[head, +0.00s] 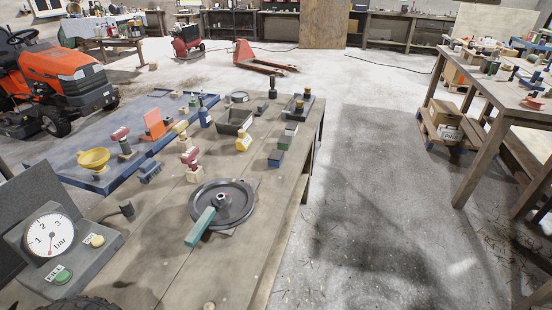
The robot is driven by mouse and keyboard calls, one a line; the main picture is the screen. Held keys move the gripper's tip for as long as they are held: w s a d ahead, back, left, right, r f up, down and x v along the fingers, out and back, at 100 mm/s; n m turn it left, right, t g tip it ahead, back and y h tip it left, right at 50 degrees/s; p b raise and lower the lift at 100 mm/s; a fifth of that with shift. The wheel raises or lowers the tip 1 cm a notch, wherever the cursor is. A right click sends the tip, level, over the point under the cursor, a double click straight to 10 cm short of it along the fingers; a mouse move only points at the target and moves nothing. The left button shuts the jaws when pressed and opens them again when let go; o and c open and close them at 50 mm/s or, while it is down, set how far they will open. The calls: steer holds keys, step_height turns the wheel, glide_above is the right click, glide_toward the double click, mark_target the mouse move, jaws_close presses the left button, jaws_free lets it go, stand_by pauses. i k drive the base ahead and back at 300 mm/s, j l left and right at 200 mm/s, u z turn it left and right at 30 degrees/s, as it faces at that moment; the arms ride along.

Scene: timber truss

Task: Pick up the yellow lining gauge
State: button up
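Several yellow things stand on the workbench (265,205), and I cannot tell for sure which is the lining gauge. A small upright yellow piece (243,142) stands on the bench boards just in front of a grey metal tray (235,121). A yellow funnel-like bowl (93,158) sits on the blue tray (66,143) at the left. A small tan-yellow piece (181,127) stands near the right side of the blue tray. My gripper is not in this view.
Red-topped pieces (190,157) stand among other small parts. The floor right of the bench is clear up to another table (495,87).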

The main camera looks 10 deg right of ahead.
mark_target(244, 140)
steer(key=u, duration=0.55)
steer(key=i+l+u, duration=0.15)
steer(key=l+u, duration=0.6)
steer(key=l, duration=0.15)
steer(key=l+u, duration=0.5)
steer(key=l, duration=0.95)
steer(key=k+l, duration=0.15)
steer(key=l, duration=0.9)
steer(key=i+u, duration=0.05)
